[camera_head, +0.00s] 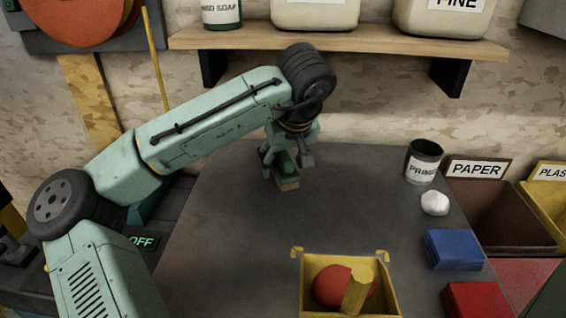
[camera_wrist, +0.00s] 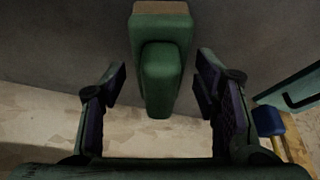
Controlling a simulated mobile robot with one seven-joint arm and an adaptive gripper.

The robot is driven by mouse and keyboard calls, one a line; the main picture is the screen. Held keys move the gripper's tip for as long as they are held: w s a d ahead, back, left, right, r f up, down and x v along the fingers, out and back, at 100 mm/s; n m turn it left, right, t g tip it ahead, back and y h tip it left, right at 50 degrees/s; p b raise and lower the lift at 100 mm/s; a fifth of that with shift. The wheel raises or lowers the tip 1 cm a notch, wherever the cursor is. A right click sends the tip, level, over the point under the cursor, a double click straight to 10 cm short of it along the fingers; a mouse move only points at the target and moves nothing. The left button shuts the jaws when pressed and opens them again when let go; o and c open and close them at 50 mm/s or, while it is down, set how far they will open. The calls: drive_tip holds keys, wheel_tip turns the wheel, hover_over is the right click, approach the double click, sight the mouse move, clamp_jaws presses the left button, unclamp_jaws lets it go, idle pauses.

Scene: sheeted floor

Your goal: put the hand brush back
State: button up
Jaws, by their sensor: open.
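The hand brush, with a green body and a tan edge, is on the grey table (camera_head: 240,230) near its far side, below the shelf; in the head view (camera_head: 287,171) its upper part is partly hidden by my gripper. In the wrist view the brush (camera_wrist: 160,90) lies between the two fingers, with a visible gap on each side. My gripper (camera_head: 288,160) is open around the brush and points down at it. I cannot tell whether the fingers reach the tabletop.
A yellow container (camera_head: 312,262) holding a red ball (camera_head: 330,285) stands at the near edge. A primer can (camera_head: 423,163), a white lump (camera_head: 434,203), a blue block (camera_head: 453,249) and a red block (camera_head: 477,299) line the right side. A wooden shelf (camera_head: 340,42) overhangs the back. The table's left is clear.

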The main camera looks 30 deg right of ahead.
drive_tip(key=b+v, duration=0.1)
drive_tip(key=v, duration=1)
